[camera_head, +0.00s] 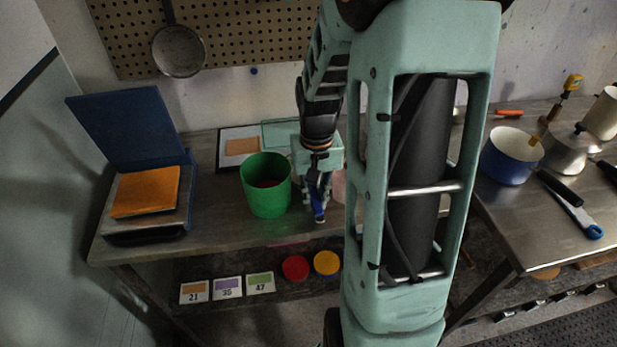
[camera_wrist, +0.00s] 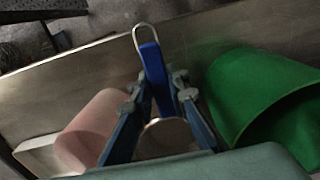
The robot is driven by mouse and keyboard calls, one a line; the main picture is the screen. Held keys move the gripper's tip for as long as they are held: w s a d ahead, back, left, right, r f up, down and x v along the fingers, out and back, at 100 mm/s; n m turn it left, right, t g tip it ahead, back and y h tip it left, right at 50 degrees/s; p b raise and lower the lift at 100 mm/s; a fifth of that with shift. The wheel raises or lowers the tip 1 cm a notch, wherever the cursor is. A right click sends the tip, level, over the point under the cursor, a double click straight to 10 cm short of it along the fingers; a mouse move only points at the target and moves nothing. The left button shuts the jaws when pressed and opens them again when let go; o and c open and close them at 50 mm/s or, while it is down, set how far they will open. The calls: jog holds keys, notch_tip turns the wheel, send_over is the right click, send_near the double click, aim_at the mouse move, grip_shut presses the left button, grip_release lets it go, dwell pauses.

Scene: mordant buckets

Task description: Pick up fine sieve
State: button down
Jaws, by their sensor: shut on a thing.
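My gripper (camera_wrist: 160,90) is shut on a blue handle with a metal hanging loop, which I take to be the fine sieve (camera_wrist: 152,62). The handle stands between the two fingers and its loop end points away from my wrist. A pale round part shows between the fingers near the palm; I cannot tell if it belongs to the sieve. In the head view the blue handle (camera_head: 320,213) shows below my gripper (camera_head: 318,192), just right of the green bucket. A round grey sieve-like pan (camera_head: 179,50) hangs on the pegboard.
The green bucket (camera_head: 266,186) stands close left of my gripper in the head view. A pink container (camera_wrist: 92,130) is on its other side. A blue press-like box (camera_head: 130,130) with an orange block stands left. A blue-and-white pot (camera_head: 511,156) stands on the right table.

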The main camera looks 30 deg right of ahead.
jog(key=shift+r, duration=0.1)
notch_tip(320, 180, up, 18)
jog(key=p, duration=0.1)
dwell(0.6)
jog(key=shift+s, duration=0.1)
dwell(0.7)
